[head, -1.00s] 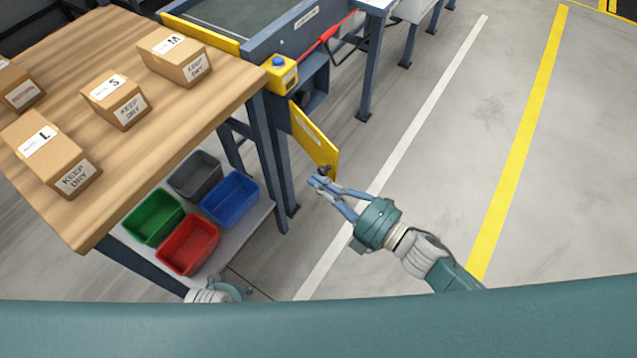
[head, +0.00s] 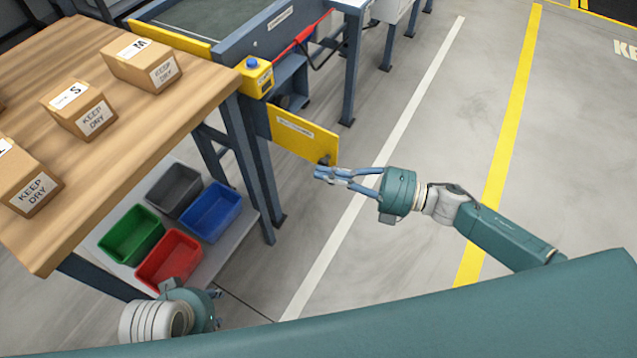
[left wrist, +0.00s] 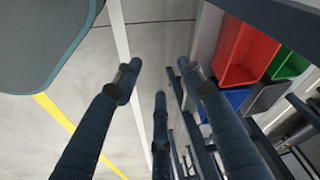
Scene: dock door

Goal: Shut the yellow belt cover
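The yellow belt cover (head: 298,136) is a flat panel standing out at an angle from the conveyor's end, with a dark knob (head: 326,159) near its free edge. The dark belt opening (head: 288,98) shows uncovered behind it. My right gripper (head: 322,173) has its fingertips right by the knob, just below it in the head view; contact is unclear, and how far its fingers are apart is hard to see. My left gripper (left wrist: 160,85) has its fingers spread, with nothing between them, and hangs near the red bin, away from the cover.
A yellow box with a blue button (head: 253,75) sits above the cover. The wooden table (head: 190,105) bears several cartons. A lower shelf (head: 215,245) holds green, grey, blue and red bins (head: 169,259). The floor right of the cover (head: 420,130) is clear.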

